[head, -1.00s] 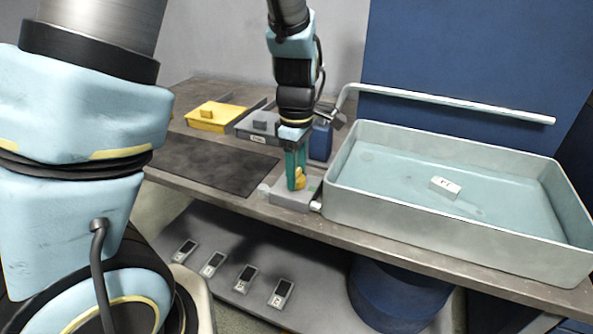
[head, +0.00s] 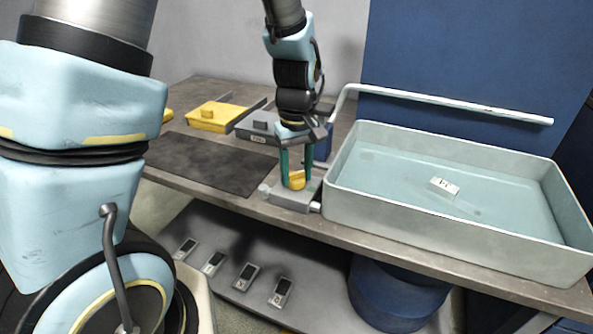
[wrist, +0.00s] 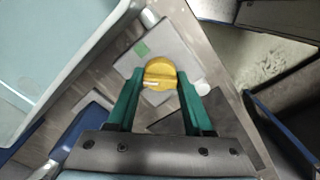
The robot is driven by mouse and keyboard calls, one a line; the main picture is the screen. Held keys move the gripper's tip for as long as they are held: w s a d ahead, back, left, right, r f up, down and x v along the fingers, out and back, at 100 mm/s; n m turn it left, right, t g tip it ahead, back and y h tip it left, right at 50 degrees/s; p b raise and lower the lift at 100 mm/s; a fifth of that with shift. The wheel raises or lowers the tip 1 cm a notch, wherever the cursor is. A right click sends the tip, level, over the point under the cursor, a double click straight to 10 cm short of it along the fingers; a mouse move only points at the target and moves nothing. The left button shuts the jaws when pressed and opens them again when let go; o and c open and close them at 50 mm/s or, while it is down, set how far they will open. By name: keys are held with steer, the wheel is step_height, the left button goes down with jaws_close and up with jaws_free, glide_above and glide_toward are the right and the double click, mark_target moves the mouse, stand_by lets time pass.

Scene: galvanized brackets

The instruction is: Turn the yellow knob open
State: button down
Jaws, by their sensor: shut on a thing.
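The yellow knob (head: 297,179) sits on top of a grey valve block (head: 291,202) at the front edge of the bench, left of the large basin. In the wrist view the knob (wrist: 160,74) shows as a round yellow cap with a pale mark, and the block (wrist: 157,45) carries a green patch. My gripper (head: 297,178) points down over the block, with its green fingers on either side of the knob. In the wrist view my gripper (wrist: 160,82) is shut on the knob, one finger at each side.
The large pale basin (head: 440,215) with a small labelled block (head: 444,186) in it stands just right. A white pipe (head: 450,105) runs behind it. A dark mat (head: 215,160), a yellow bin (head: 213,115) and a grey bin (head: 262,125) lie left and behind.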

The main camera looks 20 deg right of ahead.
mark_target(296, 173)
steer(key=m, duration=0.4)
steer(key=shift+m, duration=2.5)
steer(key=shift+c, duration=1.5)
jaws_free()
step_height(296, 173, up, 11)
steer(key=shift+b, duration=0.45)
